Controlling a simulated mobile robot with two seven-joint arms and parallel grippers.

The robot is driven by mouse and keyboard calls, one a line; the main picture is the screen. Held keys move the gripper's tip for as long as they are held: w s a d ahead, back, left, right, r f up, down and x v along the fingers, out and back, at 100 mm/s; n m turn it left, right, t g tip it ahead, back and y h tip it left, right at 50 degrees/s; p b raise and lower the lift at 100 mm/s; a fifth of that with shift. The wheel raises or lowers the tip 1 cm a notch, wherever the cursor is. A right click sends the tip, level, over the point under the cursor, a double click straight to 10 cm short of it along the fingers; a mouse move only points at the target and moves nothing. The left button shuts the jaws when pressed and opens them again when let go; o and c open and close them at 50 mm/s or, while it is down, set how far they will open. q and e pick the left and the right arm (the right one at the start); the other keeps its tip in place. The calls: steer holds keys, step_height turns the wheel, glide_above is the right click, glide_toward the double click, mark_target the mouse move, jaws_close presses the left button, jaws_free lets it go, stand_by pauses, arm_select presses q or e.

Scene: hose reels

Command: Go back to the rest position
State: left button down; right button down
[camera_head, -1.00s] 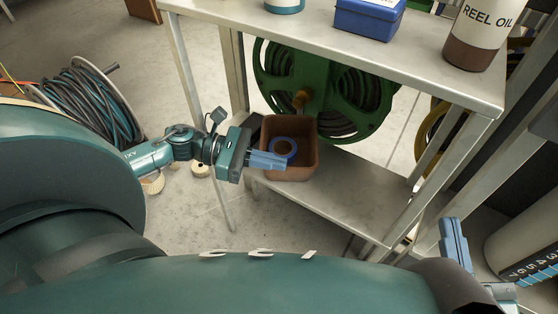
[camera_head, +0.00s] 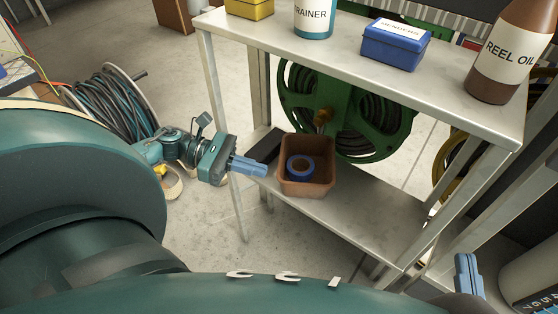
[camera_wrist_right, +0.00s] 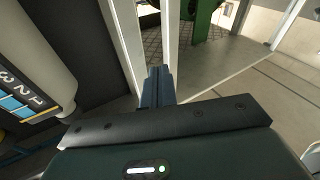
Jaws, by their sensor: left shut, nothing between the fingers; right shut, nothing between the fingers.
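My left gripper (camera_head: 250,167) is shut and empty in the head view. Its blue fingers point right, in front of the shelf unit and a short way left of the brown bin. My right gripper (camera_head: 468,274) is shut and empty at the lower right of the head view. In the right wrist view its blue fingers (camera_wrist_right: 158,84) are together, pointing at the shelf legs. The brown bin (camera_head: 306,187) stands on the lower shelf with a blue ring (camera_head: 300,167) inside.
The metal shelf unit (camera_head: 360,215) carries a blue box (camera_head: 395,45), a reel oil bottle (camera_head: 508,50) and a teal container (camera_head: 314,18) on top. A green reel (camera_head: 372,120) is behind it. A hose reel (camera_head: 120,105) stands left. A pale cylinder (camera_head: 530,275) is at right.

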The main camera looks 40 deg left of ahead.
arm_select(q)
steer(key=shift+f+v, duration=0.15)
steer(key=shift+v, duration=0.85)
steer(key=shift+f+v, duration=0.15)
steer(key=shift+v, duration=0.85)
steer(key=shift+r, duration=0.1)
